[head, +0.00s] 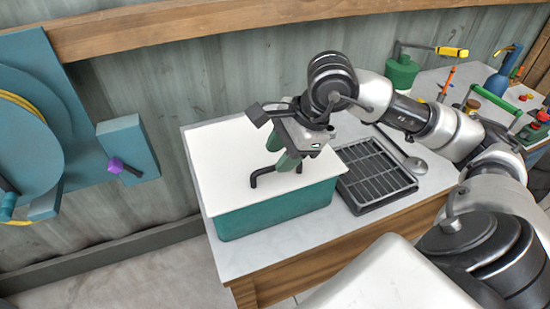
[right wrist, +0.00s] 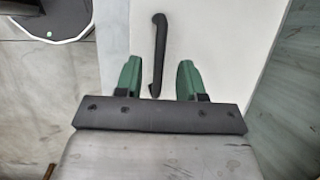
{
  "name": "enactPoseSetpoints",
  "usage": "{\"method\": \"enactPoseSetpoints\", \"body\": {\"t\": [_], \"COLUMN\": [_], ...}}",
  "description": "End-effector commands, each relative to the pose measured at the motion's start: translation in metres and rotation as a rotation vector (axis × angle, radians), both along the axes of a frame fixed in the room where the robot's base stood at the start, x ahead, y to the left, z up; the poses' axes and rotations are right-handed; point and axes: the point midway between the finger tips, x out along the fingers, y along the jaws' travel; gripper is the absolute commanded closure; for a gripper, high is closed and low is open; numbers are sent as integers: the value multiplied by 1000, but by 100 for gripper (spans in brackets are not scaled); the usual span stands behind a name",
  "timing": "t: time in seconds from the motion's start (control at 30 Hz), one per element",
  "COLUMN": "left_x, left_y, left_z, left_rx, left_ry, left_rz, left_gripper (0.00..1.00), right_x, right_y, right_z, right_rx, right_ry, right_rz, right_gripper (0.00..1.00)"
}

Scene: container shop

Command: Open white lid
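The white lid (head: 222,165) lies flat on a green box (head: 275,210) on the table. A black bar handle (head: 262,176) stands on the lid. My right gripper (head: 288,162) is above the lid at the handle, its green fingers pointing down. In the right wrist view the fingers (right wrist: 158,80) are spread apart, with the black handle (right wrist: 158,50) between them and lid surface (right wrist: 210,35) around it. The handle appears clear of both fingers. Part of the handle is hidden behind the fingers in the head view. My left gripper is not in view.
A dark slotted rack (head: 375,178) lies right of the box, with a spoon (head: 412,162) beside it. A green container (head: 402,72) and other tools stand farther right. A teal panel with a purple knob (head: 116,165) is at left.

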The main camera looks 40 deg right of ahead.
Motion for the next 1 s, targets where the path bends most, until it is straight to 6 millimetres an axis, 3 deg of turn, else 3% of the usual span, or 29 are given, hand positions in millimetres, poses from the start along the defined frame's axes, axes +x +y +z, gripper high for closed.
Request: {"method": "enactPoseSetpoints", "body": {"t": [0.27, 0.53, 0.57, 0.8, 1.0], "left_x": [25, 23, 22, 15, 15], "left_y": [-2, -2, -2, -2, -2], "left_z": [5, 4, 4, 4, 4], "left_rx": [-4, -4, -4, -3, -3], "left_ry": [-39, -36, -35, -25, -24], "left_rz": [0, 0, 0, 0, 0], "left_gripper": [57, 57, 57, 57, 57], "right_x": [7, 8, 8, 8, 7], "right_y": [9, 9, 9, 9, 9], "right_z": [-24, -25, -25, -25, -25], "right_rx": [1, 1, 1, 1, 0], "right_ry": [-1, -1, -1, -1, -1], "right_rz": [0, 0, 0, 0, 0], "right_gripper": [61, 61, 62, 99, 100]}}
